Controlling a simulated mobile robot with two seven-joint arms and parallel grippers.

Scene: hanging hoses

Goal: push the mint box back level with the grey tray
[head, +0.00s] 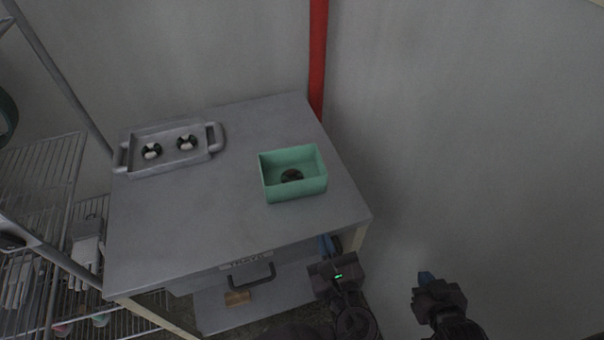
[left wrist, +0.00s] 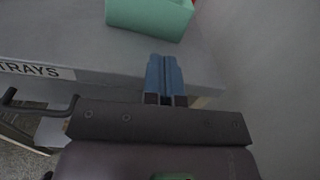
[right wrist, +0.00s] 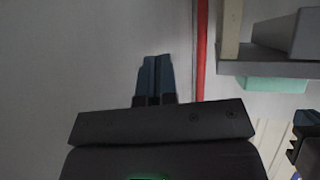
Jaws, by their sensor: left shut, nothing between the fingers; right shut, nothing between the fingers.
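The mint box (head: 295,187) is an open green box on the right part of the grey cabinet top, nearer the front edge than the tray. A dark round thing lies inside it. The grey tray (head: 165,165) has a handle at each end and stands at the back left, holding two dark and white items. My left gripper (head: 328,243) is shut and empty at the cabinet's front edge, in front of the box and apart from it. In the left wrist view its blue fingers (left wrist: 165,75) point toward the box (left wrist: 150,15). My right gripper (head: 425,277) is shut and empty, right of the cabinet.
The cabinet top (head: 200,225) is clear between tray and box and behind the box. A drawer with a dark handle (head: 252,277) and a TRAYS label is on its front. A wire rack (head: 45,190) stands at the left. A red vertical strip (head: 317,60) runs down the wall behind.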

